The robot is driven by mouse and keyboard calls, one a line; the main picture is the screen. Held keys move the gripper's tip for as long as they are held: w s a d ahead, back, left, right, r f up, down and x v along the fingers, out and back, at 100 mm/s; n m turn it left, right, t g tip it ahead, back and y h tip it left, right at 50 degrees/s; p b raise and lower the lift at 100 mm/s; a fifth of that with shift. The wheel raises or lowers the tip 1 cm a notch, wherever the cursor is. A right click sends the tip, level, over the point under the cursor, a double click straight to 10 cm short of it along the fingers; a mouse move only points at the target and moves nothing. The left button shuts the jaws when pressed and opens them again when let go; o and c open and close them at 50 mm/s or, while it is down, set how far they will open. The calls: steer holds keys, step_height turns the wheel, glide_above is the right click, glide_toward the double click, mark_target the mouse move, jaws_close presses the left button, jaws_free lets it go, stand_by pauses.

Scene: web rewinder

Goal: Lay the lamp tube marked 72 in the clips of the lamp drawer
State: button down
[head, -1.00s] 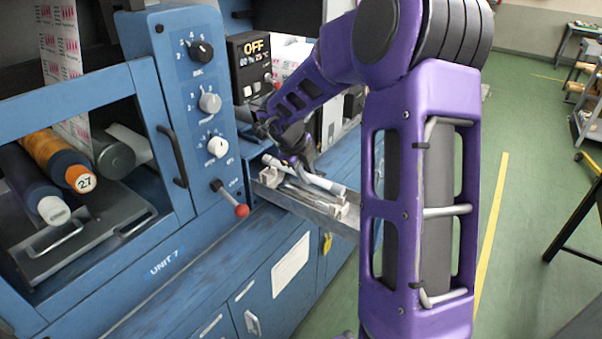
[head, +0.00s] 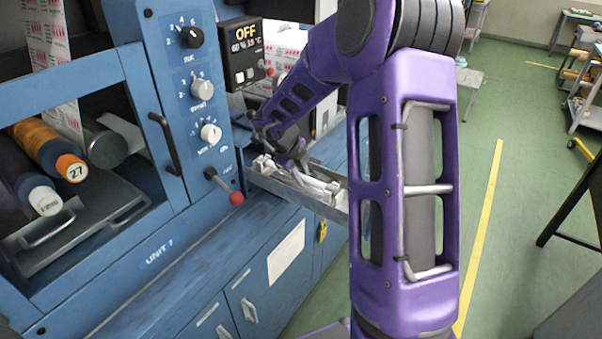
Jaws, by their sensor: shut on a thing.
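The lamp drawer (head: 318,206) is a narrow metal tray pulled out from the blue machine, right of the red-knobbed lever. A pale clip (head: 262,162) shows at its left end. My gripper (head: 294,168) points down over the drawer's middle and is shut on a white lamp tube (head: 316,183). The tube is low, along the drawer, at about the height of its rim. I cannot tell whether it touches the clips. No marking on it can be read, and my gripper and arm hide part of it.
The control box (head: 248,52) showing OFF stands behind the drawer. The red lever knob (head: 236,198) juts out to its left. A roller marked 27 (head: 72,168) sits in the machine's left bay.

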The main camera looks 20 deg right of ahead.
steer(key=c, duration=0.7)
jaws_free()
steer(key=shift+o, duration=0.2)
steer(key=v, duration=1.7)
steer(key=shift+r, duration=0.25)
